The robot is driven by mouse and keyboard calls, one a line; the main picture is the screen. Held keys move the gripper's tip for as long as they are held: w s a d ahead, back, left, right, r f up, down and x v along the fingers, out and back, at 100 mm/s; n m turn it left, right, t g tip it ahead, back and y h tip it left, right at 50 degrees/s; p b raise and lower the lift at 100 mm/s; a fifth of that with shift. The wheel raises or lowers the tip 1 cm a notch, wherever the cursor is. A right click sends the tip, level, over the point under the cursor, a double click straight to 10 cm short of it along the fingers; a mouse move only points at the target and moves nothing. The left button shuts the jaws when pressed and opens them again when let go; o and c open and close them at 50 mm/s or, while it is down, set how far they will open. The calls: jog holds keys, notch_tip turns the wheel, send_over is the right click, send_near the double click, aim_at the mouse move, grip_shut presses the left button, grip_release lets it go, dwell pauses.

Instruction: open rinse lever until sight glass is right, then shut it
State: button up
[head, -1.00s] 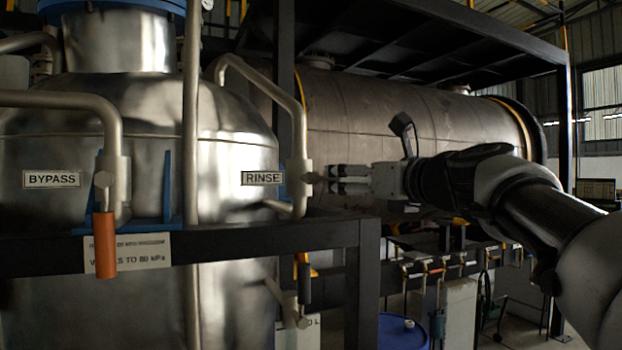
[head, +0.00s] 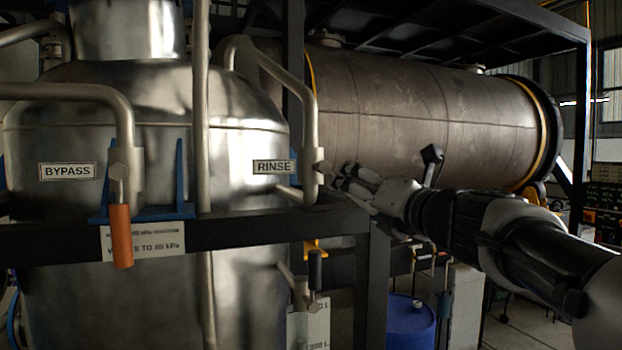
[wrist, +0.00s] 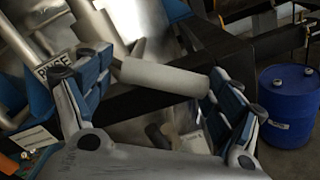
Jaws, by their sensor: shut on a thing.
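The RINSE label (head: 274,167) is on the steel vessel, beside the rinse pipe and its valve (head: 321,168). My gripper (head: 342,184) is just right of this valve, sloping down to the right. In the wrist view its two blue-padded fingers stand on either side of a pale grey cylindrical lever handle (wrist: 165,78), and they are shut on it. I cannot make out a sight glass in either view.
The BYPASS valve's orange handle (head: 121,236) hangs down at left. A dark rail (head: 240,226) runs in front of the vessel, below the rinse valve. A black-handled lever (head: 315,268) is lower down. A blue drum (head: 408,322) stands at lower right.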

jog(key=a+f+m, duration=0.1)
jog(key=m, duration=0.1)
jog(key=a+f+m+p, duration=0.1)
jog(key=m, duration=0.2)
jog(key=s+a+f+m+p, duration=0.1)
jog(key=a+f+m, duration=0.1)
jog(key=shift+s, duration=0.1)
jog(key=shift+s+a+f+m+p, duration=0.2)
jog(key=shift+a+m+p, duration=0.15)
jog(key=shift+a+m, duration=0.45)
jog(key=shift+s+a+f+m+p, duration=0.15)
jog(key=shift+a+m+p, duration=0.2)
jog(key=shift+m, duration=0.85)
jog(key=o, duration=1.1)
jog(key=shift+o, duration=0.9)
jog(key=shift+w+a, duration=0.15)
